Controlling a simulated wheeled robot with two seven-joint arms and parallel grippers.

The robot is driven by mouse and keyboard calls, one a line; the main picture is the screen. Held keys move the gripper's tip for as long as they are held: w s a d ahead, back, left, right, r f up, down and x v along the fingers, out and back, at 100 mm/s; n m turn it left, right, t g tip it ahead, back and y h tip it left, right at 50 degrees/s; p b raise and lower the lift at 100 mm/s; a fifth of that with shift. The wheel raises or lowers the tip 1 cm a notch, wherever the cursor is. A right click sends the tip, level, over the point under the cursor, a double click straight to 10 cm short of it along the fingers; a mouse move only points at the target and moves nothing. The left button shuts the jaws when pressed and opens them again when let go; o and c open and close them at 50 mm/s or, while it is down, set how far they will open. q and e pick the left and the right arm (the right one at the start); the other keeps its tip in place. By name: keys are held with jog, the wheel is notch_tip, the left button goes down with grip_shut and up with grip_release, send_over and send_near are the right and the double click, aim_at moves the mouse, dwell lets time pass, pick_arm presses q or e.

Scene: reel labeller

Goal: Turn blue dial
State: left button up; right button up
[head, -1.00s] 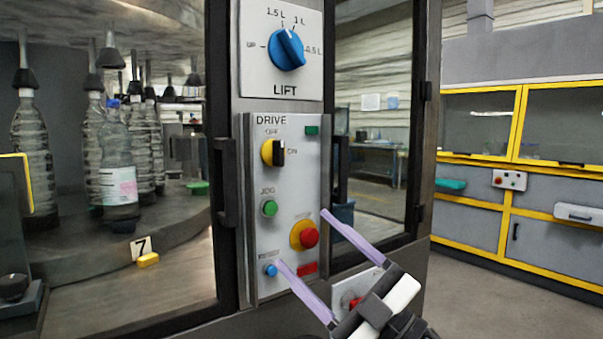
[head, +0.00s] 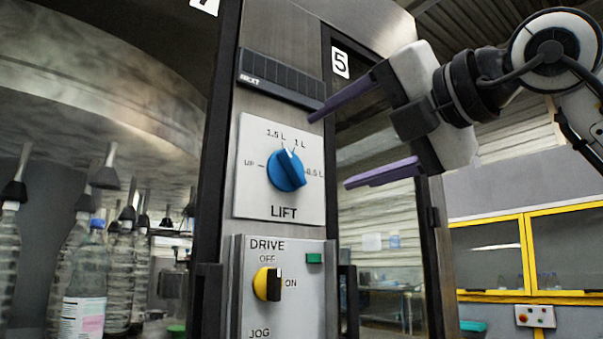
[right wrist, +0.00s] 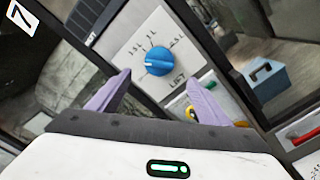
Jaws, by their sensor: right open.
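The blue dial (head: 286,170) sits on the white LIFT plate (head: 256,207), which has marks UP, 1.5 L, 1 L and 0.5 L. Its white pointer line is near the 1 L mark. My right gripper (head: 329,150) is open and empty, to the right of the dial in the head view, its purple fingers pointing left. In the right wrist view the blue dial (right wrist: 158,60) shows beyond and between the two fingertips (right wrist: 166,82), apart from them. My left gripper is not in view.
Below is the DRIVE panel (head: 298,300) with a yellow and black OFF/ON switch (head: 267,284) and a green piece (head: 314,258). A dark vented box (head: 282,78) is above the plate. Bottles (head: 85,280) stand behind glass at left. Yellow-framed cabinets (head: 560,255) stand at right.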

aim_at(298, 165)
jog(key=p+x, duration=0.1)
jog(key=x, duration=0.3)
jog(key=p+x, duration=0.1)
jog(key=x, duration=0.3)
jog(key=shift+w+a+r, duration=0.25)
jog(key=shift+w, duration=0.05)
jog(key=shift+w+a+f+p, duration=0.1)
jog(key=shift+w+a+p, duration=0.25)
jog(key=shift+w, duration=0.2)
jog(key=c, duration=1.1)
